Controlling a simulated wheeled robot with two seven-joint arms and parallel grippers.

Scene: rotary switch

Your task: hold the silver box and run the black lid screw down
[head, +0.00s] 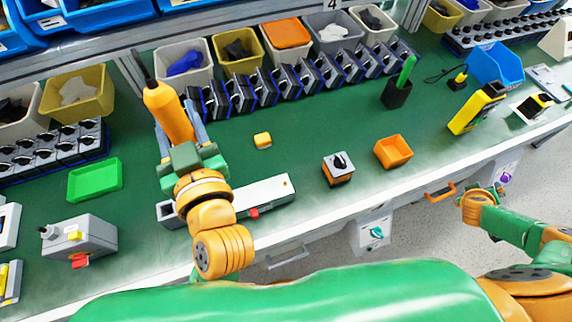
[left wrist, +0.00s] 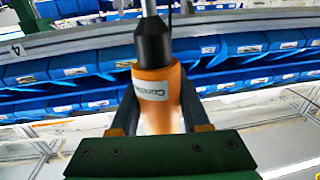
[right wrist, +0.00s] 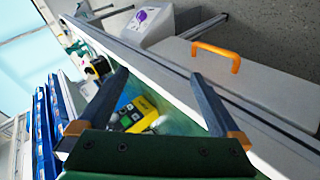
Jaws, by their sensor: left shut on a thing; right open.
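A small box (head: 339,177) with a silver top, a black knob-like piece (head: 340,160) on it and an orange lower part stands upright on the green bench. I cannot tell whether the black piece is the lid screw. My left gripper (head: 180,128) is shut on an orange power screwdriver (head: 168,112), left of the box and well apart from it. The screwdriver's black nose and shaft point up and away; the left wrist view shows its orange body (left wrist: 158,90). My right gripper (head: 490,192) is open and empty beyond the bench's front edge at right; its spread fingers show in the right wrist view (right wrist: 160,80).
An orange tray (head: 393,152) stands right of the box, a yellow block (head: 262,140) left of it. A long grey device (head: 262,195) lies under my left arm. A yellow handheld device (head: 476,108) stands at right. Bins and switch rows line the back; the middle bench is mostly clear.

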